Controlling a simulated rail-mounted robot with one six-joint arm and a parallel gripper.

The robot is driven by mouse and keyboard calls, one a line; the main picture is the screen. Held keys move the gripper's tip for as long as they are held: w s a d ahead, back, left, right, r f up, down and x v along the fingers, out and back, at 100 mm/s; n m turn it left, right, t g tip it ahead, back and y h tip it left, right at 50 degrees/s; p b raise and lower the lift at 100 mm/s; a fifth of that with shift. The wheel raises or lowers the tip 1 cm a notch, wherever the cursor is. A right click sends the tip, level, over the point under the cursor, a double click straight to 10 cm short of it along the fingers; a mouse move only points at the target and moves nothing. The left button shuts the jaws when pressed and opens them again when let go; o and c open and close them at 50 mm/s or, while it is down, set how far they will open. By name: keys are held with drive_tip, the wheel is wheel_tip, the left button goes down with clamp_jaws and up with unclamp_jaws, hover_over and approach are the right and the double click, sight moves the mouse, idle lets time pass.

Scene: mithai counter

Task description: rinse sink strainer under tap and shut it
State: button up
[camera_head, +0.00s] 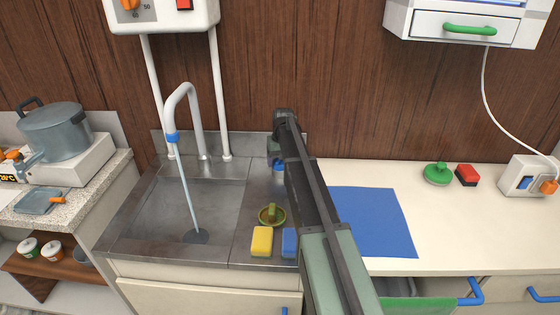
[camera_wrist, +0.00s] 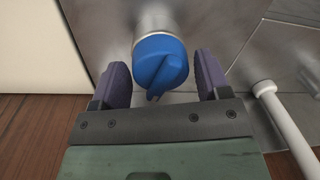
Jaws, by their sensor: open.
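My gripper (camera_head: 275,158) is at the back of the steel drainboard, right of the tap. In the wrist view its purple fingers (camera_wrist: 164,76) are open, one on each side of a blue tap knob (camera_wrist: 160,64); I cannot tell whether they touch it. The knob also shows in the head view (camera_head: 279,167), partly hidden by my gripper. The grey tap spout (camera_head: 183,92) has a blue ring, and a stream of water (camera_head: 184,190) falls into the sink (camera_head: 150,215). A round olive-green strainer with an upright handle (camera_head: 271,214) sits on the drainboard.
A yellow sponge (camera_head: 262,241) and a partly hidden blue one (camera_head: 289,242) lie before the strainer. A blue mat (camera_head: 375,222) lies right of my arm. A green-handled item (camera_head: 437,174) and a red block (camera_head: 467,175) stand farther right. A pot (camera_head: 55,130) stands left.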

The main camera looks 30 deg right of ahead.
drive_tip(key=shift+o, duration=0.9)
wheel_tip(320, 180, up, 11)
drive_tip(key=p, duration=1.1)
drive_tip(key=shift+d, duration=0.35)
drive_tip(key=shift+f, duration=0.1)
